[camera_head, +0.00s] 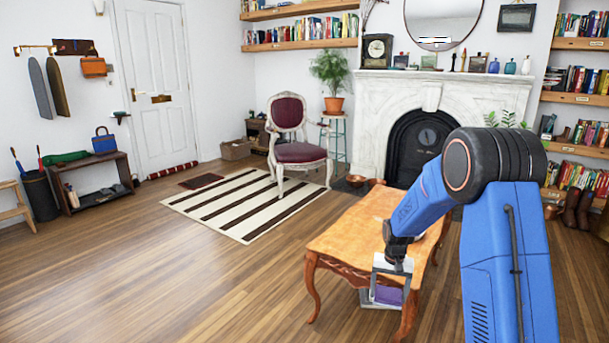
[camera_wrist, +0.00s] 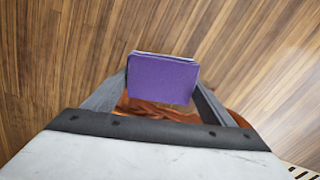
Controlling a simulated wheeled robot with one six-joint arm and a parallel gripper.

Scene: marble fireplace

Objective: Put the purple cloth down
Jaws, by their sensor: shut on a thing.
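The purple cloth (camera_wrist: 164,78) is a folded, flat-sided bundle between the two fingers of my gripper (camera_wrist: 163,84) in the wrist view. A paler layer shows along its upper edge. In the head view, my gripper (camera_head: 384,297) points down in front of the wooden table's near side, with the cloth (camera_head: 389,295) low between its fingers. The gripper is shut on the cloth. The wrist view shows wooden floor around the cloth and reddish-brown wood just beneath it. The exact height above the floor is unclear.
The orange-brown wooden table (camera_head: 345,235) stands behind my gripper, its top partly hidden by my arm. A striped rug (camera_head: 235,205) and a chair with dark red upholstery (camera_head: 296,150) stand farther back. The wooden floor (camera_head: 190,290) at left is clear.

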